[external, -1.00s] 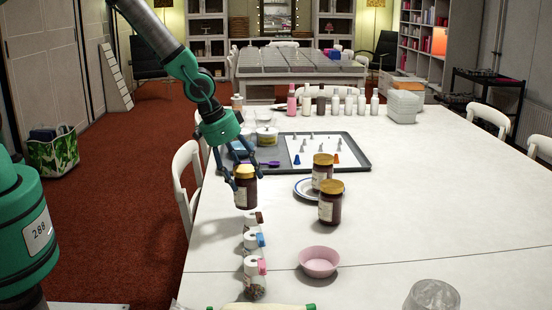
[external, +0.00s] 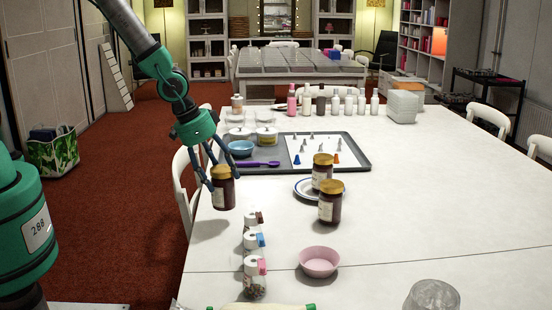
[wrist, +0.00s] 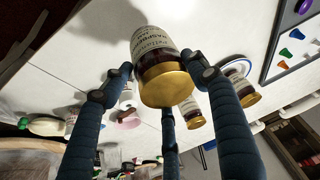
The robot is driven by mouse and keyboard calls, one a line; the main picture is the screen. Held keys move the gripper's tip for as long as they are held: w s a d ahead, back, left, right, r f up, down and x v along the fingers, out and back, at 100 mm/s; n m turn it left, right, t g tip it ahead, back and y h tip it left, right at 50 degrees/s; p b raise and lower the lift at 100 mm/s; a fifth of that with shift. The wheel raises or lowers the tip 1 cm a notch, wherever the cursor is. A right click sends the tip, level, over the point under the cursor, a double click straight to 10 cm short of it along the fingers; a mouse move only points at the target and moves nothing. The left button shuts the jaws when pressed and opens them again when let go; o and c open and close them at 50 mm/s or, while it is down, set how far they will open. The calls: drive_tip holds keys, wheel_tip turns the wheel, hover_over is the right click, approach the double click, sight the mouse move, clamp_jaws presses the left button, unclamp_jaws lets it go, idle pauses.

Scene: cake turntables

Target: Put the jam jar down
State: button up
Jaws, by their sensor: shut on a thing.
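My gripper (external: 222,181) is shut on a dark jam jar (external: 223,198) with a gold lid and a pale label. The jar is upright in the external view, near the table's left edge. A shadow lies apart from it on the white table (external: 400,225), so it appears raised. In the wrist view the jar (wrist: 162,72) sits between my dark fingers, lid toward the camera. A second gold-lidded jar (external: 321,177) stands at a blue-rimmed plate (external: 302,191), and a third (external: 329,211) stands in front of it.
Several small shaker jars (external: 253,268) stand in a row in front of the held jar. A pink bowl (external: 319,262) is right of them. A grey tray (external: 359,168) with piping tips lies behind. A chair (external: 184,185) is at the left edge.

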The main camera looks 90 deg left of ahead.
drive_tip(key=shift+w+r, duration=0.1)
drive_tip(key=shift+w+a+r, duration=0.2)
drive_tip(key=shift+w+a, duration=0.3)
drive_tip(key=shift+a, duration=0.05)
drive_tip(key=w+a+r+n+p, duration=0.1)
drive_tip(key=w+a+r+p, duration=0.1)
drive_tip(key=w+a, duration=0.6)
drive_tip(key=shift+a+r, duration=0.35)
drive_tip(key=shift+a, duration=0.6)
drive_tip(key=w+a+b, duration=0.1)
drive_tip(key=w+a, duration=0.1)
drive_tip(key=w, duration=0.5)
drive_tip(key=w+a+f, duration=0.1)
drive_tip(key=w+a, duration=0.1)
drive_tip(key=w, duration=0.6)
drive_tip(key=shift+a+f+b, duration=0.25)
drive_tip(key=shift+a+b, duration=0.1)
drive_tip(key=shift+b, duration=0.05)
drive_tip(key=shift+f+b, duration=0.45)
drive_tip(key=shift+f, duration=1.3)
drive_tip(key=shift+f, duration=0.4)
